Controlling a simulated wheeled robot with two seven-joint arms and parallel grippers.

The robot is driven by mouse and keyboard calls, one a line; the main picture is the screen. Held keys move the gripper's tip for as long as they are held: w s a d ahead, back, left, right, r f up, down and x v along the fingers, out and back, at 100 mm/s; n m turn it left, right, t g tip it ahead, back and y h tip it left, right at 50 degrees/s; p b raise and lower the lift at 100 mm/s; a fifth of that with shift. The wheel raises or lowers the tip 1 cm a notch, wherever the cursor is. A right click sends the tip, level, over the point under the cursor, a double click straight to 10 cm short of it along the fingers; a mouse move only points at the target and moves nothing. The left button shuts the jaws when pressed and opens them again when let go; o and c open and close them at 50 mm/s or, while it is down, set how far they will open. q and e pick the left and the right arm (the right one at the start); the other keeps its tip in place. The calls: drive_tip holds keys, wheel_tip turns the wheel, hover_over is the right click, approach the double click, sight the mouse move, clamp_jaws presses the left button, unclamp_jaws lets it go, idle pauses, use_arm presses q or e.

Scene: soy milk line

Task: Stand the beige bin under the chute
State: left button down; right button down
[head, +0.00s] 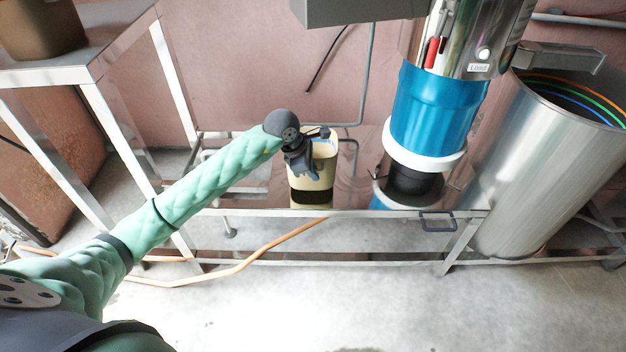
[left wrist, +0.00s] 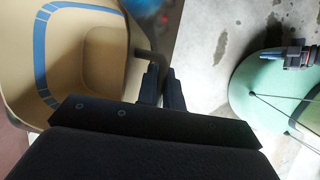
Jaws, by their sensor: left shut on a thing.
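The beige bin (head: 312,170) is open-topped, with a dark band low on its front. It looks upright in the head view, behind the front rail of a metal frame. My left gripper (head: 298,150) is shut on its near left side. In the left wrist view the bin (left wrist: 112,70) fills the left, with a blue stripe inside, and the fingers (left wrist: 160,82) close on a handle-like part at its edge. A grey metal chute (head: 360,10) shows at the top, above and behind the bin. Whether the bin's base rests on anything is hidden. My right gripper is not seen.
A blue container with a white rim (head: 432,110) hangs under a steel machine (head: 470,40) right of the bin. A large steel drum (head: 530,170) stands further right. A metal table (head: 105,45) is at the left. An orange hose (head: 250,258) lies near the front rail (head: 370,213).

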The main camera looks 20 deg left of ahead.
use_arm(q)
drive_tip(key=shift+f, duration=1.9)
drive_tip(key=c, duration=1.5)
unclamp_jaws()
drive_tip(key=shift+c, duration=0.2)
